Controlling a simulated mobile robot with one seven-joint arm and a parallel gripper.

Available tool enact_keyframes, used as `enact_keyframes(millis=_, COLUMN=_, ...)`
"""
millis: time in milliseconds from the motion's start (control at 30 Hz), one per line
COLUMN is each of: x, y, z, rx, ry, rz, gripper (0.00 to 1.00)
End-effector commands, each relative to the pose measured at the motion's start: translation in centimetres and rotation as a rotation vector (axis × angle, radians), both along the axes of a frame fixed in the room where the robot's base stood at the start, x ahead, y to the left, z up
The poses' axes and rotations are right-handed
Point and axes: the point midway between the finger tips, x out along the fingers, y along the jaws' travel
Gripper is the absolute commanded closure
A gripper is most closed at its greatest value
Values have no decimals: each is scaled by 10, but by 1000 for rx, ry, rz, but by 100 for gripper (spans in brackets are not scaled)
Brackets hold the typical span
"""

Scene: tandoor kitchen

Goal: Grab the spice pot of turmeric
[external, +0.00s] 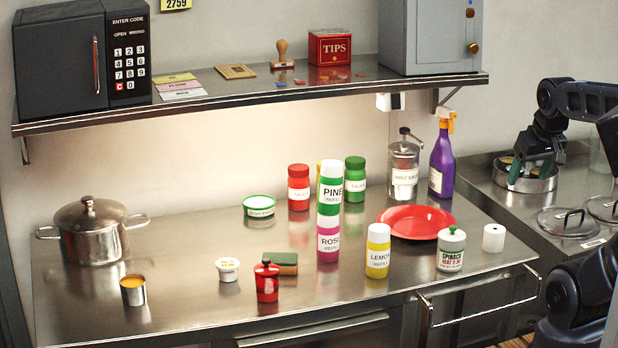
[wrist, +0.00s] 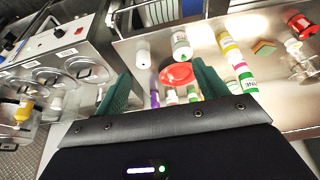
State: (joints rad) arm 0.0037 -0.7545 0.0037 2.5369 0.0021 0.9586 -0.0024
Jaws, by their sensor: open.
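A small steel pot with a yellow-orange filling (external: 133,291) stands upright at the front left of the counter in the external view. It looks like the turmeric pot, but no label can be read. My gripper (external: 531,168) is at the far right, far from this pot. Its green fingers appear over a round steel container (external: 533,184); I cannot tell whether they touch it. In the wrist view my gripper (wrist: 164,88) has its fingers spread wide with nothing held between them. I cannot make out the yellow-filled pot in the wrist view.
A lidded saucepan (external: 92,232), a red shaker (external: 266,282) and a white tub (external: 227,269) stand around the pot. Tall refill bottles (external: 329,210), a red plate (external: 416,221) and a purple spray bottle (external: 442,165) fill the middle and right. A shelf (external: 240,92) overhangs the back.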

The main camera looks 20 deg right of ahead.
Motion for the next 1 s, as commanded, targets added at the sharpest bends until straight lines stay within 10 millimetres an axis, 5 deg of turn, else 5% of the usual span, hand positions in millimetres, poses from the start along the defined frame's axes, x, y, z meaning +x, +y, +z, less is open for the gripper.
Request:
enact_keyframes(millis=433, x=0, y=0, z=0, rx=0, ry=0, rz=0, gripper=28)
enact_keyframes(millis=500, x=0, y=0, z=0, rx=0, ry=0, rz=0, gripper=16)
enact_keyframes(millis=767, x=0, y=0, z=0, rx=0, ry=0, rz=0, gripper=16)
enact_keyframes(millis=1000, x=31, y=12, z=20, rx=10, ry=9, rz=27, gripper=16)
